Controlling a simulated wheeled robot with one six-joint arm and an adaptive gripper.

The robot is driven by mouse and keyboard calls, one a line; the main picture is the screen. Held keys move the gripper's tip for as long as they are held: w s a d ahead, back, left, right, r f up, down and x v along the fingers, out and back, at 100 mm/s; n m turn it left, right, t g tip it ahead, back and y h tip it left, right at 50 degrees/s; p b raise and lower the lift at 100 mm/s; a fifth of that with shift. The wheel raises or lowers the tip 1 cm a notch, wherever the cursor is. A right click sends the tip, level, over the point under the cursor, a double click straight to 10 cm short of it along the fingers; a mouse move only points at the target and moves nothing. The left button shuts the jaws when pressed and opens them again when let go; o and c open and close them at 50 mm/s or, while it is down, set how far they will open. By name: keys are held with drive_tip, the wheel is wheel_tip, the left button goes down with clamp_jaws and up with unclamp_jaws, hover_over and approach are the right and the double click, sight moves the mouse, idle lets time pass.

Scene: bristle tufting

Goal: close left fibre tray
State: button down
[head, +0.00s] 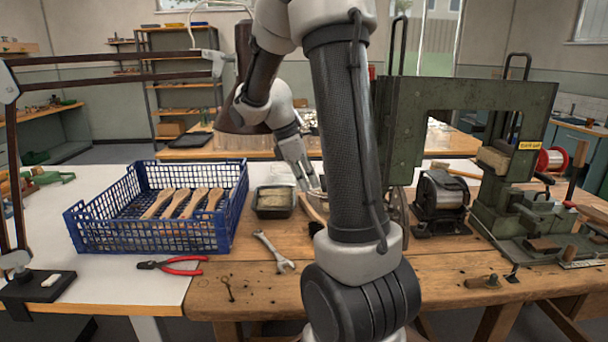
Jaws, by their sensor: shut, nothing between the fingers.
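A small dark fibre tray (273,213) stands on the bench to the right of the blue crate. Its top looks uncovered, with pale fibre inside. A pale, see-through panel seems to rise behind it, perhaps its lid, but I cannot tell for sure. My gripper (312,188) is shut and empty, pointing down just right of and behind this tray. It seems apart from the tray. My upper arm crosses the middle of the head view and hides the bench behind it; no second fibre tray shows clearly.
A blue crate (150,237) with several wooden brush handles stands at the left. Red-handled pliers (175,265) and a wrench (272,251) lie in front. A green machine (500,190) stands at the right. A lamp arm rises at the far left.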

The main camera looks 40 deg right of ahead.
drive_tip(key=s+d, duration=0.9)
drive_tip(key=d, duration=0.2)
drive_tip(key=shift+d, duration=0.35)
drive_tip(key=shift+w+r, duration=0.1)
drive_tip(key=v, duration=1)
